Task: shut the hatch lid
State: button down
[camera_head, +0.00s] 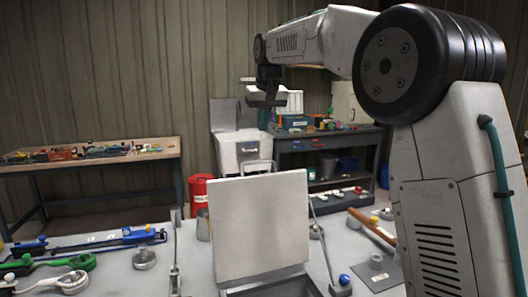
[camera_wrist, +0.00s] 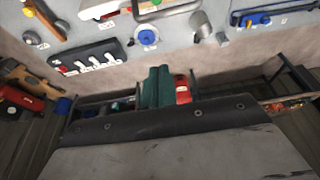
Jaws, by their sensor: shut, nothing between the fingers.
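The hatch lid (camera_head: 261,226) is a pale square panel standing nearly upright in the head view. It rises from the hatch frame (camera_head: 262,290), whose dark opening shows at the bottom edge. Much of the frame lies below the picture. My gripper (camera_head: 266,102) is dark and shut, with nothing held. In the picture it is above the lid's top edge, well apart from it. I cannot surely pick out the lid in the wrist view.
Blue tools (camera_head: 90,243) and a green-handled tool (camera_head: 50,275) lie on the bench left of the lid. A metal rod (camera_head: 175,255) stands close on its left. A wooden-handled tool (camera_head: 372,228) lies right. A red drum (camera_head: 198,190) stands behind.

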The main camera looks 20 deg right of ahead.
notch_tip(320, 180, down, 9)
jog(key=shift+s+f, duration=0.2)
dwell(0.6)
